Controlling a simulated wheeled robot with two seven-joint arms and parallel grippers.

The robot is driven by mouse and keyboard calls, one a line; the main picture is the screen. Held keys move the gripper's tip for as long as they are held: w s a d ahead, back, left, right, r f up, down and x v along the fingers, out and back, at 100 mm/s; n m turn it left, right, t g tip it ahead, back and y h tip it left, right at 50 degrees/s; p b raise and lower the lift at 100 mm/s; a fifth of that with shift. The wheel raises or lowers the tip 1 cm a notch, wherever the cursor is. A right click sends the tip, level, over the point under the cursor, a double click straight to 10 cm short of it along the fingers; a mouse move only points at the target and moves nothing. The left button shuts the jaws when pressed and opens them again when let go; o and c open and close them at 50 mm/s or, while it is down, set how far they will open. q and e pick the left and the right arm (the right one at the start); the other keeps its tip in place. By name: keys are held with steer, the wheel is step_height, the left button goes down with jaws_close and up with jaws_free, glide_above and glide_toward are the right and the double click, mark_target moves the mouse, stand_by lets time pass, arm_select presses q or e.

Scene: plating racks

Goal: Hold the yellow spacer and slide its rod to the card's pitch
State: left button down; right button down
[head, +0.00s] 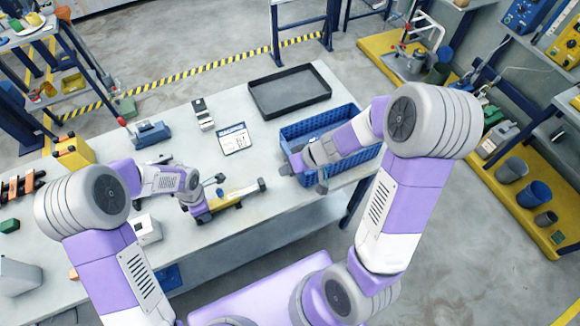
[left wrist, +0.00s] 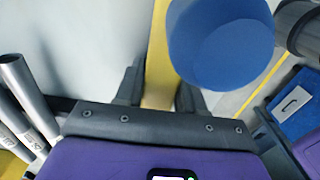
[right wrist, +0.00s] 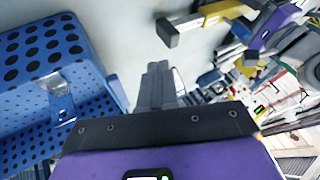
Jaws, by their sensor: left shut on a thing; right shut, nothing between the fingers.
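The yellow spacer (head: 232,194) lies near the table's front edge, with its grey rod end pointing right. My left gripper (head: 204,208) is shut on its yellow body; in the left wrist view the yellow bar (left wrist: 158,62) runs between the fingers. A blue round knob (left wrist: 220,45) stands close beside it there. My right gripper (right wrist: 158,85) is shut and empty, apart from the spacer, beside the blue crate's near left corner. The white card (head: 235,139) lies flat behind the spacer.
The blue perforated crate (right wrist: 45,80) is close to my right gripper, under my right forearm. A black tray (head: 290,92) lies behind. A blue device (head: 150,133) and a yellow box (head: 73,153) stand left.

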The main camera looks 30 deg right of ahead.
steer(key=m+t+h, duration=0.1)
steer(key=h, duration=0.5)
glide_above(256, 189)
steer(key=w+d, duration=0.1)
steer(key=w, duration=0.3)
steer(key=s+a+r+m+g+h, duration=0.1)
steer(key=s+a+h, duration=0.5)
steer(key=s+a, duration=0.15)
steer(key=x, duration=0.9)
steer(key=shift+d+f, duration=0.1)
steer(key=shift+d, duration=0.25)
steer(key=shift+d, duration=0.7)
steer(key=shift+m, duration=0.3)
